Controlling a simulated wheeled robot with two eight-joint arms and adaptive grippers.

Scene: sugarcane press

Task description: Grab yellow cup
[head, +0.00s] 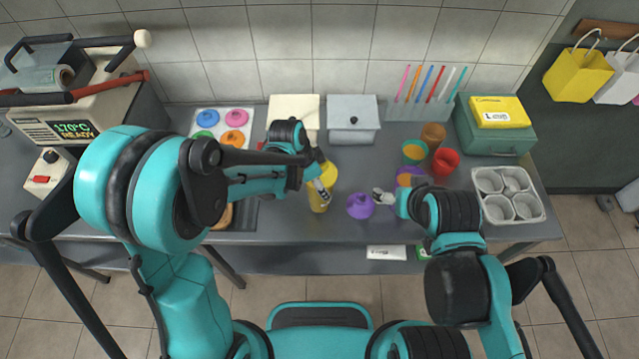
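A yellow cup (317,204) stands on the grey counter in the middle, near its front edge. My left gripper (323,193) is at the cup's upper right side and covers part of it. I cannot tell whether its fingers are closed on the cup. A round yellow piece (329,171) lies just behind, partly hidden by the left gripper. My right gripper (381,196) is just right of a purple item (360,206), apart from the yellow cup. Its finger opening is too small to make out.
Orange-brown (433,134), teal (414,152) and red (446,160) cups stand to the right. A white tray (542,215) with several round holders is at the far right. A grey box (352,120) and straws (427,84) line the back. Coloured lids (238,117) sit back left.

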